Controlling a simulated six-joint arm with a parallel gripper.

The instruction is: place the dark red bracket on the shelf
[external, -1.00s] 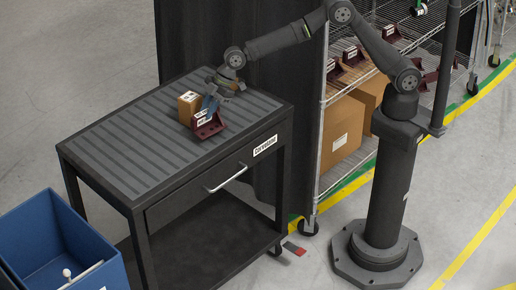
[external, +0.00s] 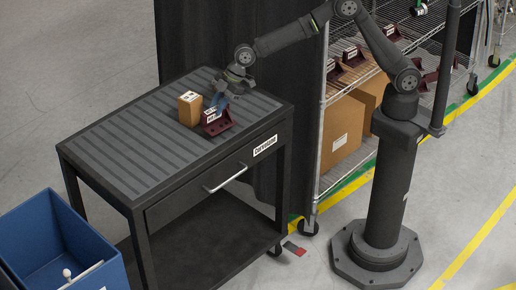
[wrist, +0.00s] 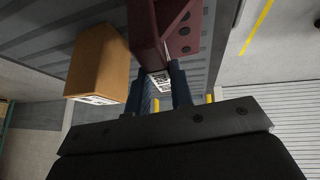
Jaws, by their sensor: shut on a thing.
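The dark red bracket (external: 218,123) is at my gripper (external: 222,100), over the right part of the ribbed cart top. In the wrist view the bracket (wrist: 181,35) sits between the blue fingers of my gripper (wrist: 165,78), which are shut on it near its white label. I cannot tell whether its underside touches the cart top. The shelf (external: 385,62) is a wire rack at the right, behind my arm, with several dark red brackets on its upper level.
A small tan box (external: 190,108) stands on the cart (external: 130,150), just left of the bracket; it also shows in the wrist view (wrist: 100,68). Large cardboard boxes (external: 343,130) fill the rack's lower level. A blue bin (external: 50,240) stands at lower left. A dark curtain (external: 270,60) hangs beside the rack.

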